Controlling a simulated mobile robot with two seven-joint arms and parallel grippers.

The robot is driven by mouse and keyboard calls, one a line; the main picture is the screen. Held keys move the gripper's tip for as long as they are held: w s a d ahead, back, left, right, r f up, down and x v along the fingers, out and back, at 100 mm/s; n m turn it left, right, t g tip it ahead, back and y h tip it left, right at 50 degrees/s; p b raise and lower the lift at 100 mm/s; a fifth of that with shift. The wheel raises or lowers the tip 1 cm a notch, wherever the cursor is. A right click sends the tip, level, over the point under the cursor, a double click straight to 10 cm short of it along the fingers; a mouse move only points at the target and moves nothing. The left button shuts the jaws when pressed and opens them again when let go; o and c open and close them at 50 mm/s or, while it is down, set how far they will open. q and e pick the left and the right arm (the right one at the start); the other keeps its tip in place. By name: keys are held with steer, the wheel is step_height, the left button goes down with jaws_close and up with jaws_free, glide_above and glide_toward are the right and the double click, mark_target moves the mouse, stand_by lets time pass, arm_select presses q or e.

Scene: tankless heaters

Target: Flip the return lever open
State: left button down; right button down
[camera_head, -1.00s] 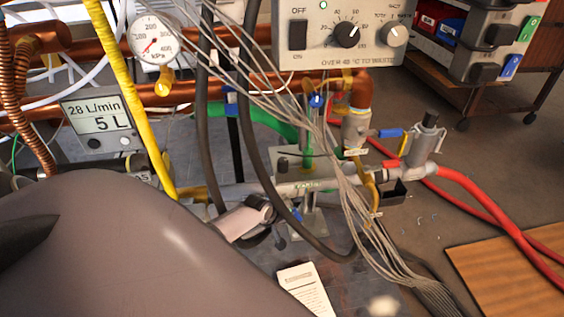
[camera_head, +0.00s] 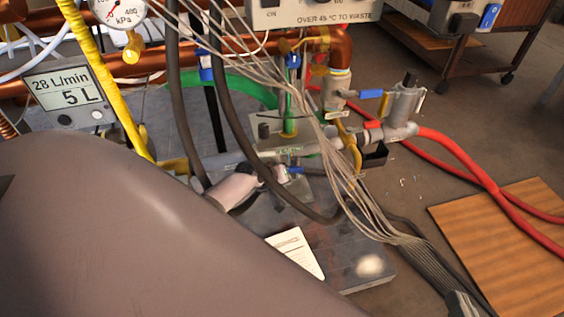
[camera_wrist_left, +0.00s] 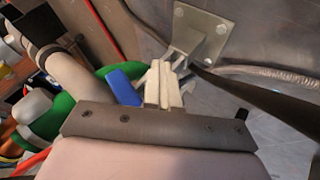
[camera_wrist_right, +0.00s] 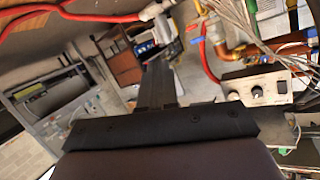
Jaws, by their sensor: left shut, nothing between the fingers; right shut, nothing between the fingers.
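Several blue levers show; I cannot tell which is the return one. A small blue lever (camera_head: 296,170) is low on the grey pipe assembly, below the green pipe (camera_head: 245,90). My left gripper (camera_head: 281,174) is at this lever, its light fingers shut and empty. In the left wrist view the blue lever (camera_wrist_left: 126,86) is right beside the left side of the fingers (camera_wrist_left: 165,85); contact is unclear. Another blue lever (camera_head: 371,94) is near the red hose. My right gripper (camera_wrist_right: 158,88) is shut and empty, in front of the far floor and cart. In the head view I cannot make it out surely.
A bundle of grey wires (camera_head: 345,185) and dark hoses hang close to the left gripper. A red hose (camera_head: 460,160) runs to the right. A white paper (camera_head: 294,252) lies on the grey base plate. A wooden board (camera_head: 500,220) lies on the floor at right.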

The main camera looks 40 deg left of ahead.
arm_select(q)
steer(key=t+b, duration=0.1)
steer(key=w+r+t+h+b, duration=0.1)
steer(key=b, duration=0.1)
steer(key=shift+w+d+r+n+t+b, duration=0.1)
steer(key=shift+d+r+n+t+b, duration=0.05)
steer(key=shift+r+n+t+b, duration=0.15)
arm_select(e)
steer(key=shift+s+d+n+t+h, duration=0.15)
steer(key=shift+s+d+n+t, duration=0.15)
steer(key=shift+d, duration=0.35)
steer(key=shift+s+d+n+t+h, duration=0.15)
steer(key=shift+d+n+t, duration=0.25)
steer(key=shift+d, duration=0.2)
arm_select(q)
steer(key=shift+r, duration=0.1)
arm_select(e)
steer(key=shift+r, duration=0.1)
